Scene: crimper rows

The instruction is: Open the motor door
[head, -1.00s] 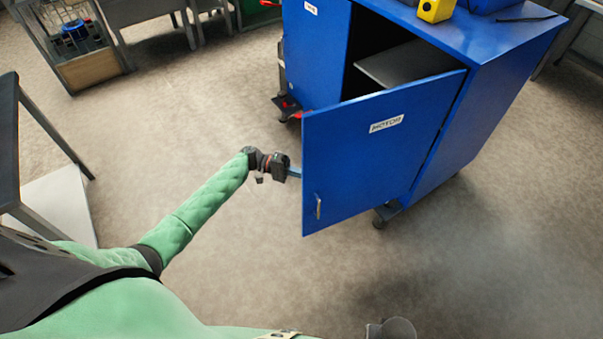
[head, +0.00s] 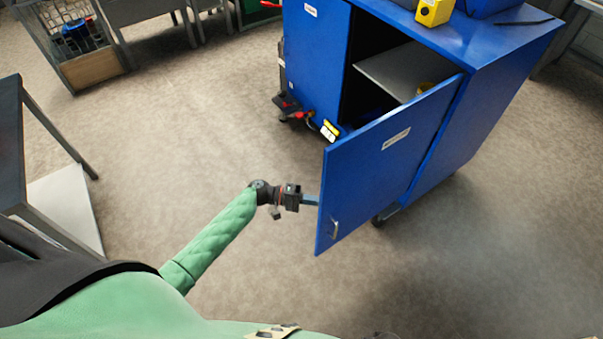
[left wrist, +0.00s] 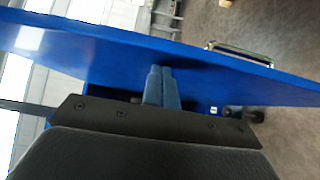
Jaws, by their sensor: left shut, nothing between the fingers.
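The blue motor door (head: 375,185) stands swung out from the blue cabinet (head: 450,120) and shows its white label and its metal handle (head: 335,229) in the head view. My left gripper (head: 312,200) is shut and empty, its fingertips at the free edge of the door, near the inner face. In the left wrist view the shut fingers (left wrist: 162,86) point at the blue door panel (left wrist: 100,42), with the handle (left wrist: 240,52) beyond its edge. I cannot tell whether the fingertips touch the door. My right gripper is not in view.
The cabinet's other blue door (head: 315,52) is to the left of the opening, where a grey shelf (head: 395,68) shows. A yellow item (head: 435,12) sits on top. A dark table (head: 12,150) stands at the left. The floor between is clear.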

